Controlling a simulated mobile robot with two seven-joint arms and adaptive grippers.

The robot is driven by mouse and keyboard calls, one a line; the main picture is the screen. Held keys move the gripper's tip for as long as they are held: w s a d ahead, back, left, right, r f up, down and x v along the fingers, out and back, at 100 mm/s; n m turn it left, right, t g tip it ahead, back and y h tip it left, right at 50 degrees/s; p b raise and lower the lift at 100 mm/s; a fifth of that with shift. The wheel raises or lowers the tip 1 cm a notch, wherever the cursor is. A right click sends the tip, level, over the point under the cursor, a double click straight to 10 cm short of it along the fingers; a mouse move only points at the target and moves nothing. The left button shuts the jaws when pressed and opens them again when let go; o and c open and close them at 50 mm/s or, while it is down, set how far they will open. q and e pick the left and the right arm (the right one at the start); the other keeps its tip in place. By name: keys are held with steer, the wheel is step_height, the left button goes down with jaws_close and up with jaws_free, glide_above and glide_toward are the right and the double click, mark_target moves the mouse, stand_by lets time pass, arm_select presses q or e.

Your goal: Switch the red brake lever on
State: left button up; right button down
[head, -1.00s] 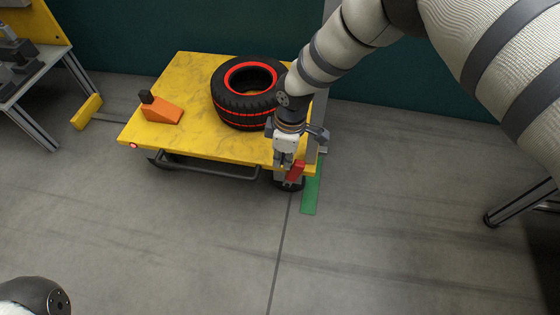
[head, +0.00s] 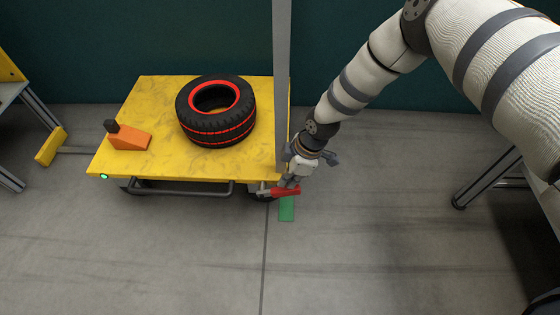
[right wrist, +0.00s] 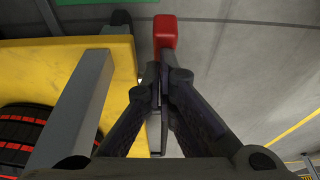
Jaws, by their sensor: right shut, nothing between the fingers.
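The red brake lever (head: 286,191) is at the front right corner of the yellow cart (head: 190,163). It lies roughly level and points to the right. In the right wrist view its red handle (right wrist: 165,38) shows just beyond my fingertips. My right gripper (head: 289,182) is shut and empty, right at the lever; I cannot tell whether it touches it. A small lamp (head: 104,176) at the cart's front left corner glows green. My left gripper is not in view.
A black tyre with red rings (head: 217,112) lies on the cart, beside an orange wedge block (head: 130,138). A grey post (head: 281,80) rises at the cart's right edge. A green strip (head: 287,209) lies on the floor. The floor in front is clear.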

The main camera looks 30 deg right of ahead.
arm_select(q)
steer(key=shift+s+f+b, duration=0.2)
steer(key=shift+b, duration=0.1)
arm_select(e)
steer(key=shift+s+d+f, duration=0.45)
steer(key=shift+d+f, duration=0.1)
steer(key=shift+f, duration=0.25)
steer(key=shift+s+d+f, duration=0.1)
